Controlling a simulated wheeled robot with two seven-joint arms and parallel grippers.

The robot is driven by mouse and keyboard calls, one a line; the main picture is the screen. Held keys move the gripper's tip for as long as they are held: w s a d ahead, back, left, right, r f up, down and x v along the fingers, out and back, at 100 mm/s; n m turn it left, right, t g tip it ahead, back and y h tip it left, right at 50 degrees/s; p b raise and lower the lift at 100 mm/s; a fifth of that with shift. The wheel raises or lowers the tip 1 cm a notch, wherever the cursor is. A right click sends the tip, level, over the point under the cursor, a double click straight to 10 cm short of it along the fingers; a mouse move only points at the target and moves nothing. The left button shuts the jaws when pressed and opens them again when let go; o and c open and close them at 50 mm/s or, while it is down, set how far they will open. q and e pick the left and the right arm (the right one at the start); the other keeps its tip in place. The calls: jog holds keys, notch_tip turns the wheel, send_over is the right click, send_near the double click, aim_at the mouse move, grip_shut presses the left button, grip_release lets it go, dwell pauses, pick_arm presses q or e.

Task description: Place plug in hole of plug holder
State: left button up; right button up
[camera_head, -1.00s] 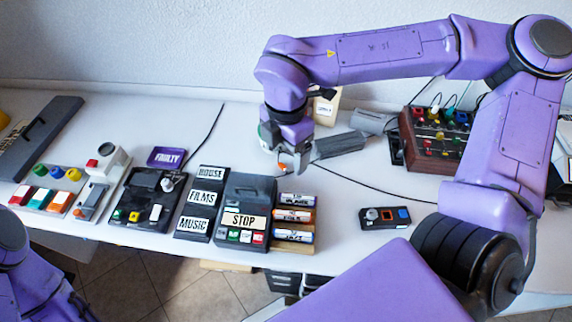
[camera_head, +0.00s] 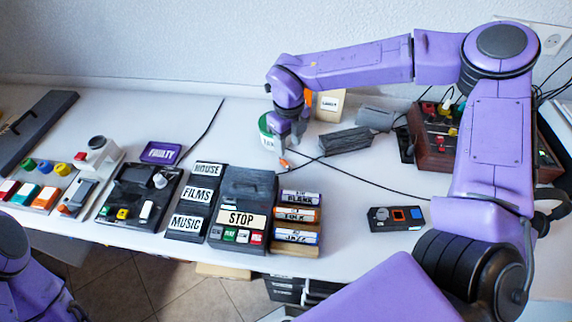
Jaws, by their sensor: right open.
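My right gripper (camera_head: 285,150) hangs over the middle of the white table with its fingers pointing down. It is open. A small white-and-orange piece (camera_head: 283,165) shows at its fingertips; I cannot tell whether it is the plug or a finger part. A thin black cable (camera_head: 345,174) runs across the table close to the fingers, and its end is unclear there. A dark red-brown box (camera_head: 432,160) with coloured plugs and cables stands at the right, partly behind my right arm. I cannot tell which thing is the plug holder. My left gripper is outside the view.
A white-and-green can (camera_head: 266,143) stands just left of the right gripper. A dark grey block (camera_head: 344,140) lies to its right. Button consoles, including the STOP unit (camera_head: 245,190), fill the front left. A small button box (camera_head: 396,217) lies at right.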

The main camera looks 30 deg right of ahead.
aim_at(288, 165)
notch_tip(288, 165, down, 9)
jog(key=shift+w+r+p, duration=0.1)
jog(key=shift+w+p, duration=0.05)
jog(key=shift+p, duration=0.3)
grip_shut()
